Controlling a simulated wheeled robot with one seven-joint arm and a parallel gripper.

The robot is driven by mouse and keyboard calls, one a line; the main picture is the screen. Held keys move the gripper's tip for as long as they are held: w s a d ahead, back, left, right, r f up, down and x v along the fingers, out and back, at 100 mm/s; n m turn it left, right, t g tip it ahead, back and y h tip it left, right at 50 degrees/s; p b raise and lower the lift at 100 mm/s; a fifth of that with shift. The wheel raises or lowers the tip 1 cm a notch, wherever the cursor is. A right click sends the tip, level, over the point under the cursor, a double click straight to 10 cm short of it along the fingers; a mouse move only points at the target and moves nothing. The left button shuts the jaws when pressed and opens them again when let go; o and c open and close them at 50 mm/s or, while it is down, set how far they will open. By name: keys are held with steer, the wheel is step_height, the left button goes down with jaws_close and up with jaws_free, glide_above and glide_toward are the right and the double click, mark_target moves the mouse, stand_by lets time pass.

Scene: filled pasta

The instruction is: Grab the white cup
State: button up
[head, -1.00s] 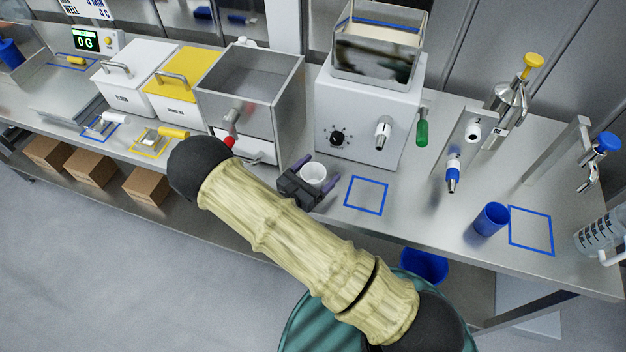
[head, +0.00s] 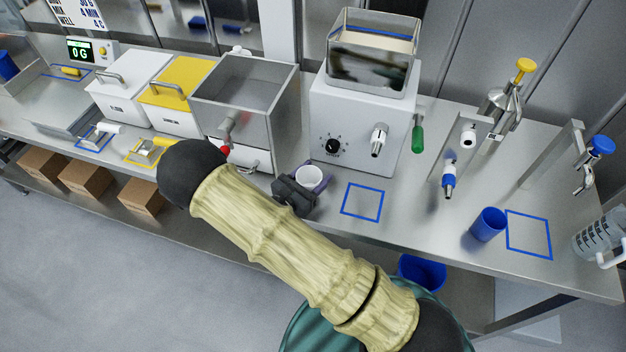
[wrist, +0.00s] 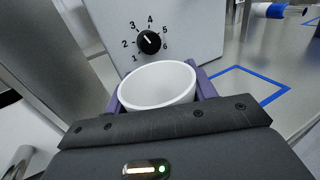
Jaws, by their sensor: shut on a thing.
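The white cup (head: 309,176) is upright at the steel counter, in front of the white machine with the black dial. In the wrist view the cup (wrist: 157,84) sits between the two purple fingers. My gripper (head: 312,180) is shut on the cup, with a finger on each side of it. The dark gripper body hides the cup's lower part in the wrist view. I cannot tell whether the cup's base touches the counter.
The white machine (head: 360,128) stands just behind the cup. A blue-outlined square (head: 362,202) on the counter to the right is empty. A steel hopper (head: 244,100) with a red-tipped lever stands to the left. A blue cup (head: 488,225) is farther right.

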step_height(320, 180, up, 8)
steer(key=b, duration=0.1)
steer(key=shift+d+f, duration=0.1)
stand_by(0.7)
